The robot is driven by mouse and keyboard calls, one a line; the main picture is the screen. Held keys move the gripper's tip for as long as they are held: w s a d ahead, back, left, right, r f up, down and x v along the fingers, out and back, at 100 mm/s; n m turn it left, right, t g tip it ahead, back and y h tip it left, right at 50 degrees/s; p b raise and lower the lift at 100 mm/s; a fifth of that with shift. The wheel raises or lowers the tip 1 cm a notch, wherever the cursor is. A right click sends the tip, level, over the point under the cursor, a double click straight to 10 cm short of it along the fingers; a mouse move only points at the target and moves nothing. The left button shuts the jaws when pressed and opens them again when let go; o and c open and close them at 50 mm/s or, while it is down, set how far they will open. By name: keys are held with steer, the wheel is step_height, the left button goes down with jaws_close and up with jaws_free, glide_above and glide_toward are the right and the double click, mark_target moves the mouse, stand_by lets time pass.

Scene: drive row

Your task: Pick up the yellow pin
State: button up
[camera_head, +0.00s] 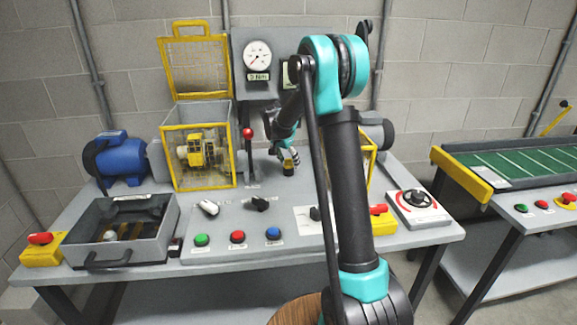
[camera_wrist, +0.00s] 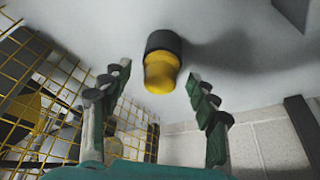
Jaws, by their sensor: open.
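The yellow pin (camera_wrist: 160,74) shows in the wrist view as a short rounded yellow knob set in a black collar (camera_wrist: 164,42) on a pale grey surface. My gripper (camera_wrist: 158,82) is open, with one finger on each side of the pin and a clear gap to both. Nothing is held. In the head view my gripper (camera_head: 289,163) is low over the back middle of the bench, right of the red-knobbed lever (camera_head: 248,134). The pin cannot be made out surely there, as my gripper and arm cover that part.
A yellow mesh guard (camera_head: 203,187) stands left of the lever, with its yellow lid (camera_head: 197,66) raised. A blue motor (camera_head: 117,158), a grey open drawer (camera_head: 155,244) and several buttons and switches occupy the bench.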

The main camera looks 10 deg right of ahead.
steer(key=c, duration=1.3)
steer(key=shift+o, duration=0.2)
steer(key=shift+r, duration=0.15)
